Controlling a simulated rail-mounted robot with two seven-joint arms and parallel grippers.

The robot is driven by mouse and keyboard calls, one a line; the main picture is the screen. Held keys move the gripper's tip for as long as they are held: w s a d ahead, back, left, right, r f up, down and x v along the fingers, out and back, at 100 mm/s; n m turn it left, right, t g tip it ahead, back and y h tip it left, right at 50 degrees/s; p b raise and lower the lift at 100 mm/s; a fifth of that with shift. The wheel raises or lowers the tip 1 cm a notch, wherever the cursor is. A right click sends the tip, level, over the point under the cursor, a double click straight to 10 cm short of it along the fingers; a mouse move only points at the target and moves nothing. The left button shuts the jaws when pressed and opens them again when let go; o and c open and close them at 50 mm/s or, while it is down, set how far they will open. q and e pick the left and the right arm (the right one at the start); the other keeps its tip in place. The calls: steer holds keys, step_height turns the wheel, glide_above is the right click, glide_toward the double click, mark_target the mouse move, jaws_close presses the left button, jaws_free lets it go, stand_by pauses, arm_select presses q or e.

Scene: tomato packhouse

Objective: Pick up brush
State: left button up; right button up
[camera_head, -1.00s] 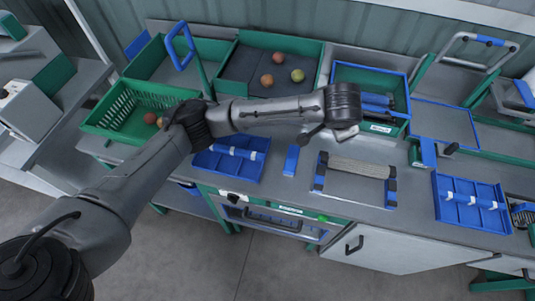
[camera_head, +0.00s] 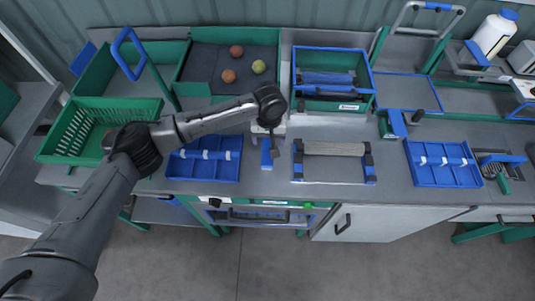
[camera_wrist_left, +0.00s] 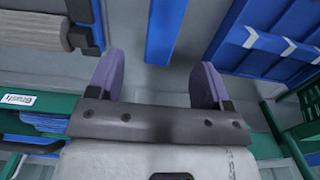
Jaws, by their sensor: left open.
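A narrow blue bar (camera_head: 266,154), which looks like the brush, lies on the grey bench between a blue divided tray and a beige roller. No bristles can be made out. My left gripper (camera_head: 271,139) is over the bench right by the bar, partly hidden under its own wrist. In the left wrist view, the two purple fingers of my left gripper (camera_wrist_left: 155,82) are spread apart and empty. The blue bar (camera_wrist_left: 165,28) lies ahead of the gap between them, its near end about level with the fingertips. My right gripper is not in view.
The blue divided tray (camera_head: 172,174) is left of the bar; the beige roller (camera_head: 335,149) in its frame is right. Behind are a dark-lined green tray (camera_head: 200,88) with round fruit and a blue-rimmed green crate (camera_head: 332,106). A green basket (camera_head: 140,104) stands left.

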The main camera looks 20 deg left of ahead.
mark_target(268, 151)
arm_select(q)
steer(key=shift+a+f+b, duration=0.2)
steer(key=shift+f+b, duration=0.5)
steer(key=shift+f, duration=3.8)
steer(key=c, duration=1)
